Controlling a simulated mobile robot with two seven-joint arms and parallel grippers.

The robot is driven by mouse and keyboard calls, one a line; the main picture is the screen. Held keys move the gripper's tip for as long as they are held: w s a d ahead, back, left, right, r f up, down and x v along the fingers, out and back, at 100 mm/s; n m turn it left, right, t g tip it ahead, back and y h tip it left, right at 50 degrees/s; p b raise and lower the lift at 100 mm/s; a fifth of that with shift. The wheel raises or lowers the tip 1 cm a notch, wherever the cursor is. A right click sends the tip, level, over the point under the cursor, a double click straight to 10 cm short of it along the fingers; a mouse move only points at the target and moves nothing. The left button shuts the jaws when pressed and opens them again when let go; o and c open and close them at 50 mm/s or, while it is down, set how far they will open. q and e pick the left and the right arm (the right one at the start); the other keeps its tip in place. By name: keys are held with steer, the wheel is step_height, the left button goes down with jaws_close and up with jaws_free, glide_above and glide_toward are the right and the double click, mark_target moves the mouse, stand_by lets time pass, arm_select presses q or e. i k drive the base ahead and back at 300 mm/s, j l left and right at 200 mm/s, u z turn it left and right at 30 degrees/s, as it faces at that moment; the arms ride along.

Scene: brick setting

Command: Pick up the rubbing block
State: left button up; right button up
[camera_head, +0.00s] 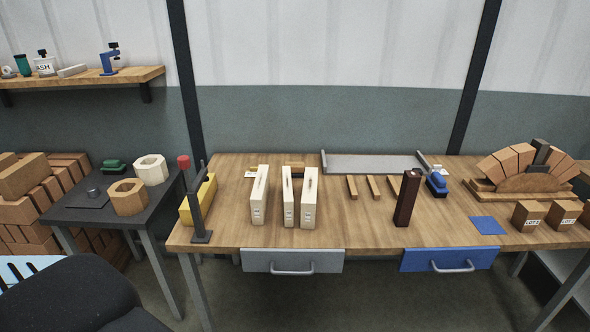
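I cannot tell for sure which object is the rubbing block. A green block-like object (113,167) lies at the back of the dark side table (75,213) on the left. Both look free and uncovered, but are small in view. Neither of my grippers shows in the head view.
Three upright cream blocks (259,196) stand left of centre. A yellow piece with a red-knobbed lever (200,200) is at the bench's left end. A brick arch (524,168) and several bricks (528,216) are at right. The bench's front middle is clear.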

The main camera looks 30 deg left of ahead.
mark_target(297, 170)
steer(key=i+l, duration=0.1)
steer(key=i, duration=0.95)
